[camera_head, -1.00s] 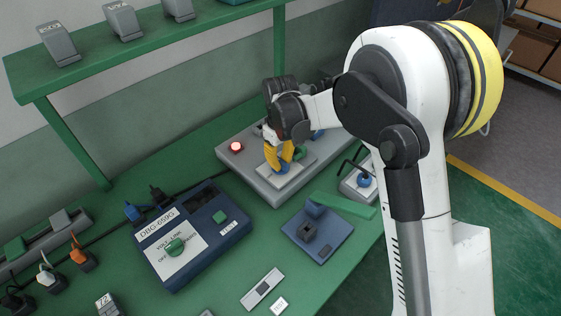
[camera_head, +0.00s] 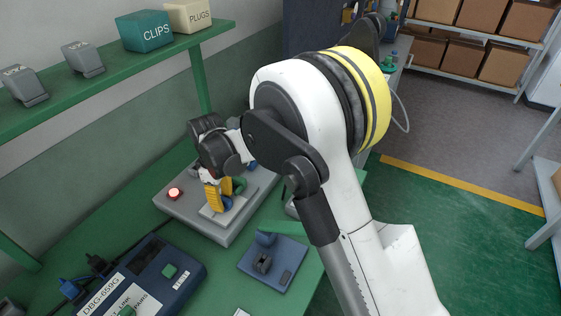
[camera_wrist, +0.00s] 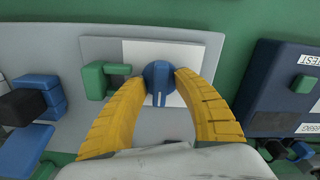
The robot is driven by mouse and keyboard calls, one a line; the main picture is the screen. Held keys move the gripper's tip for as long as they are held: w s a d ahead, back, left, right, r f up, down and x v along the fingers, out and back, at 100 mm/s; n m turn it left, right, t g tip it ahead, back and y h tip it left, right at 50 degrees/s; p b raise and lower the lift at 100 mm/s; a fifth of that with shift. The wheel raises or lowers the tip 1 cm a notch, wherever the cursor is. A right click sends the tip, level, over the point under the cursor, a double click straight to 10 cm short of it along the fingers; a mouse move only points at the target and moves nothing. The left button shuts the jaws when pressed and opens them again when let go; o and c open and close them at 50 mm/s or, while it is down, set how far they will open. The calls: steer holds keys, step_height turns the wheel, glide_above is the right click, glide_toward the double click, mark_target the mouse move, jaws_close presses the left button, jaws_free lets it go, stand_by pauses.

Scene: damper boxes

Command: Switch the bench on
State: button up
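A grey panel box (camera_head: 215,228) stands on the green bench, with a lit red lamp (camera_head: 175,193) on its left. In the wrist view a round blue knob (camera_wrist: 158,76) sits on the panel's white plate (camera_wrist: 135,48). Its pale pointer mark faces down in that view. My gripper (camera_head: 217,199) is over this plate, its two yellow fingers curving in. In the wrist view its fingertips (camera_wrist: 160,79) lie against both sides of the blue knob, closed on it. A green block (camera_wrist: 95,80) is beside the knob.
A shelf above holds grey parts, a CLIPS bin (camera_head: 145,32) and a PLUGS bin (camera_head: 190,15). The floor at right is clear.

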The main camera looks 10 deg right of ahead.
mark_target(223, 197)
steer(key=n, duration=0.4)
steer(key=shift+n, duration=0.4)
steer(key=n, duration=0.3)
step_height(223, 197, up, 12)
steer(key=p, duration=0.4)
steer(key=s+d+r+m+t+b, duration=0.1)
steer(key=s+d+r+m+t, duration=0.1)
steer(key=s+d+r+m, duration=0.3)
steer(key=s+d+r+m+t+y+b, duration=0.1)
steer(key=s+d+r+m+t, duration=0.1)
steer(key=s+d+r+m, duration=0.4)
steer(key=shift+s+d+r, duration=0.4)
steer(key=shift+s+d, duration=0.05)
steer(key=shift+d, duration=2.4)
steer(key=shift+c, duration=0.4)
